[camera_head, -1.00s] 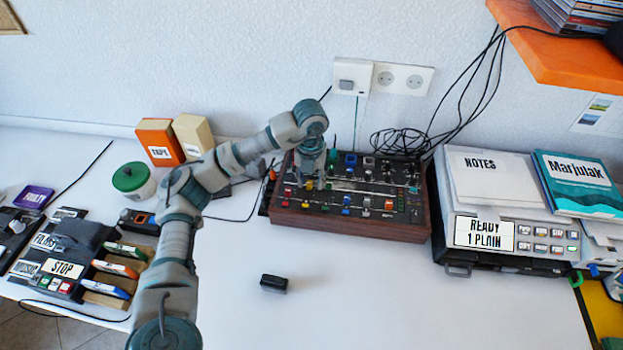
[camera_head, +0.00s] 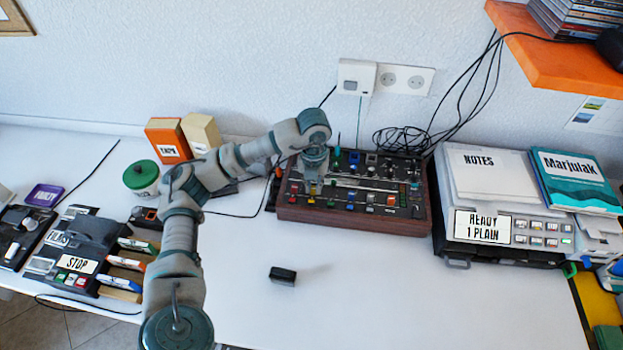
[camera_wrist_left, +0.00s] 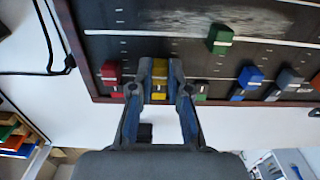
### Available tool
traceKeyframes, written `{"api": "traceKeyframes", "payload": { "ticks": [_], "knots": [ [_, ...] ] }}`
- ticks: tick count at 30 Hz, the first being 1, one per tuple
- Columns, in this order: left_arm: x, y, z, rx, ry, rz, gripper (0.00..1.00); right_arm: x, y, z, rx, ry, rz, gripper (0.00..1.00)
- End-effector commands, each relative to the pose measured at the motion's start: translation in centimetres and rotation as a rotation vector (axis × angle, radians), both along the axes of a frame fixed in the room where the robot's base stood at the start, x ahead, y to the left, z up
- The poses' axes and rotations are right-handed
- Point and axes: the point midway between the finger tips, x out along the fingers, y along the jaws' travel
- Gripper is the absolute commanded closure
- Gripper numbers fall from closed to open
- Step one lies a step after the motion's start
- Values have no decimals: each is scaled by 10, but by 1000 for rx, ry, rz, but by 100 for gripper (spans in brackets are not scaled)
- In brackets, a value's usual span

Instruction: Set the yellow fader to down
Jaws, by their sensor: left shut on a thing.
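The fader board (camera_head: 345,217) is a dark panel in a brown wooden frame on the white table. The yellow fader (camera_head: 312,197) is at its left part, near the front edge. In the left wrist view the yellow fader cap (camera_wrist_left: 159,75) sits between the fingertips, in line with a red cap (camera_wrist_left: 110,72) beside it. My left gripper (camera_wrist_left: 159,88) is shut on the yellow fader, reaching down from above. In the head view my left gripper (camera_head: 313,182) partly hides the yellow fader and its slot. My right gripper is not in view.
In the left wrist view a green cap (camera_wrist_left: 219,39) stands higher up its slot, and a blue cap (camera_wrist_left: 249,77) is to the right. A small black block (camera_head: 283,275) lies in front of the board. A printer (camera_head: 500,222) stands to the right. The front table is mostly clear.

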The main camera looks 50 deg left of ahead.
Motion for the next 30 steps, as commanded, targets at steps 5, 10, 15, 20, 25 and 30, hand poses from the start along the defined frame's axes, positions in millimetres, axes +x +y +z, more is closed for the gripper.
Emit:
{"api": "traceKeyframes", "payload": {
  "ticks": [5, 10, 15, 20, 25, 30],
  "knots": [
    [-1, -1, -3, -1, 8, -1, 100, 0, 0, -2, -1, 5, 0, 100],
    [-1, -1, -3, -1, 9, -1, 66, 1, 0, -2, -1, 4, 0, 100],
    [-1, -1, -2, -1, 6, -1, 58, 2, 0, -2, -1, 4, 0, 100],
    [-1, -1, 0, 0, 4, -1, 58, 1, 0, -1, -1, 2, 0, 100],
    [0, -1, 15, -1, 0, 0, 58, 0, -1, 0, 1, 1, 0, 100],
    [1, 0, 55, -1, -3, 0, 58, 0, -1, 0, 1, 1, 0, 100]
  ]
}}
